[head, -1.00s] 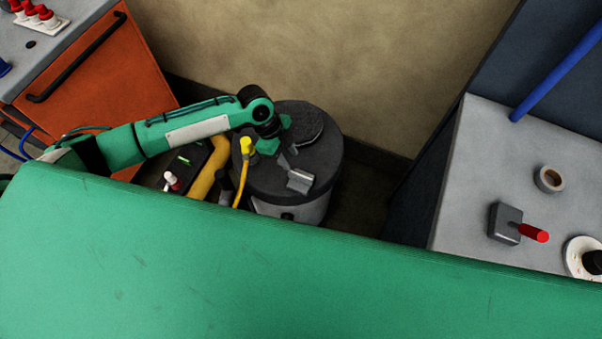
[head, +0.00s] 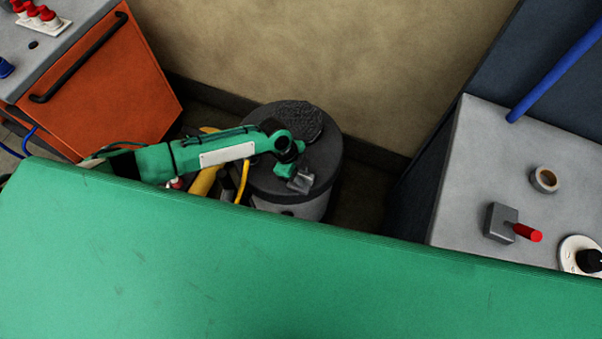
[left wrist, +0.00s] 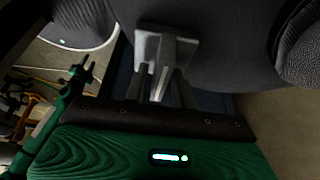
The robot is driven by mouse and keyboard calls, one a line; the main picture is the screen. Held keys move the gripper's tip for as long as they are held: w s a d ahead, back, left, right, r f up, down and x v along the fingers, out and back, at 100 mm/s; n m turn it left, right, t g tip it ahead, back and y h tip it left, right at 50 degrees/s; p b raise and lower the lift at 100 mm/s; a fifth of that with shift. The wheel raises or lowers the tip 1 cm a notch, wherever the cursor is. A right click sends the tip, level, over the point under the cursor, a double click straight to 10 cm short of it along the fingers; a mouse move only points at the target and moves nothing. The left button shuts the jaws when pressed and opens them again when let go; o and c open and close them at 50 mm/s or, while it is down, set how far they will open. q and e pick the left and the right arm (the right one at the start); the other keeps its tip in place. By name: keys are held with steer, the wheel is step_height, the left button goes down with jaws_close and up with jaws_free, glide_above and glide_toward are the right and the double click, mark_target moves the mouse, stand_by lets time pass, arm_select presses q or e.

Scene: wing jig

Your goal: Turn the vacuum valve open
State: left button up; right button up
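A grey metal fitting (head: 301,182), which I take to be the vacuum valve, sits on the dark round top of a drum (head: 325,160). It has a square block and a pale flat bar. My left gripper (head: 294,175) is at this fitting, pointing down, and partly covers it in the head view. In the left wrist view the fitting's block (left wrist: 165,48) is just beyond the dark fingers (left wrist: 160,88). The pale bar lies between the fingers, which look apart; whether either touches it is unclear. My right gripper is out of view.
A large green panel (head: 250,260) fills the foreground and hides the drum's lower part. A yellow hose (head: 242,182) runs beside the drum. A grey cabinet (head: 470,170) at right carries a red-handled box (head: 503,222) and a tape roll (head: 544,179). An orange cabinet (head: 110,90) stands left.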

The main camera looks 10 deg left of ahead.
arm_select(q)
jaws_close()
steer(key=n+p, duration=0.1)
steer(key=n+t+p, duration=0.1)
steer(key=n+p, duration=0.1)
steer(key=shift+s+r+n, duration=0.1)
steer(key=shift+r+n, duration=0.15)
steer(key=shift+n, duration=0.15)
steer(key=n+t+p, duration=0.1)
steer(key=n+p, duration=0.1)
steer(key=n+t+p, duration=0.1)
steer(key=n+p, duration=0.2)
steer(key=shift+n+y, duration=0.3)
steer(key=shift+y, duration=0.1)
steer(key=n+t+y+p, duration=0.1)
steer(key=n+p, duration=0.2)
steer(key=n, duration=0.1)
steer(key=n+t+y+p, duration=0.1)
steer(key=n, duration=0.2)
steer(key=shift+f, duration=0.15)
steer(key=shift+n+y+p, duration=0.4)
steer(key=shift+n+p, duration=0.05)
steer(key=shift+n, duration=0.25)
